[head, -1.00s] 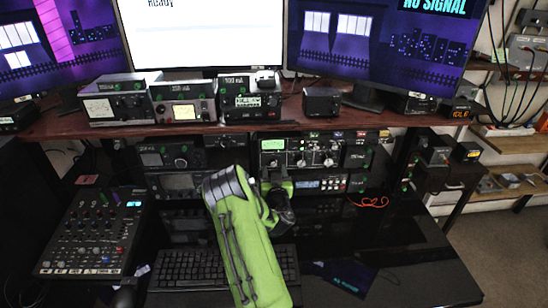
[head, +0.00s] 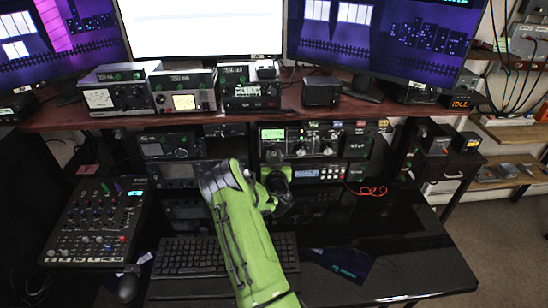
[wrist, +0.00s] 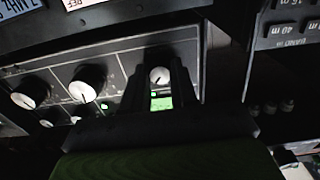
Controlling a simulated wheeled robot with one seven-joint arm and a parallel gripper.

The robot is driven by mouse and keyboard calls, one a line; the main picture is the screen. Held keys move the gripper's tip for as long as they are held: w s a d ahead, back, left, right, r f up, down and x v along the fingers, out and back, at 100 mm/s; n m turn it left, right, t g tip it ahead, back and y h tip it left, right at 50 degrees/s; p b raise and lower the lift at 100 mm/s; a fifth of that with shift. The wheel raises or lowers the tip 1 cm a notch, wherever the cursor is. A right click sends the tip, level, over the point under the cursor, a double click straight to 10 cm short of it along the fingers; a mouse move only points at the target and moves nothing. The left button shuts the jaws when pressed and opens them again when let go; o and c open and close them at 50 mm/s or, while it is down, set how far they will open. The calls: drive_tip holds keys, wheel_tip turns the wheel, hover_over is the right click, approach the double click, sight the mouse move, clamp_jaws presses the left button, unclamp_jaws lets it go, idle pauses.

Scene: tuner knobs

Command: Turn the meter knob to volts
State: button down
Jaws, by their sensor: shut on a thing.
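The upper right radio (head: 330,141) in the head view has a lit green meter at its left and several knobs along its face. My gripper (head: 267,163) is at the left part of this radio and hides what lies behind it. In the wrist view, a small knob with a white face, apparently the meter knob (wrist: 160,76), sits between the two dark fingers of my gripper (wrist: 162,88). The fingers are shut on its sides. A small green lit patch shows just below the knob between the fingers. The knob's markings are not readable.
Larger knobs (wrist: 88,82) stand on the same panel to the left in the wrist view. A panel of buttons (wrist: 292,30) is at the right. Monitors stand above the shelf.

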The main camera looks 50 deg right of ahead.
drive_tip(key=n+b, duration=0.1)
drive_tip(key=n, duration=0.6)
drive_tip(key=shift+n, duration=0.3)
drive_tip(key=n, duration=0.4)
drive_tip(key=shift+n, duration=2.1)
drive_tip(key=c, duration=0.9)
unclamp_jaws()
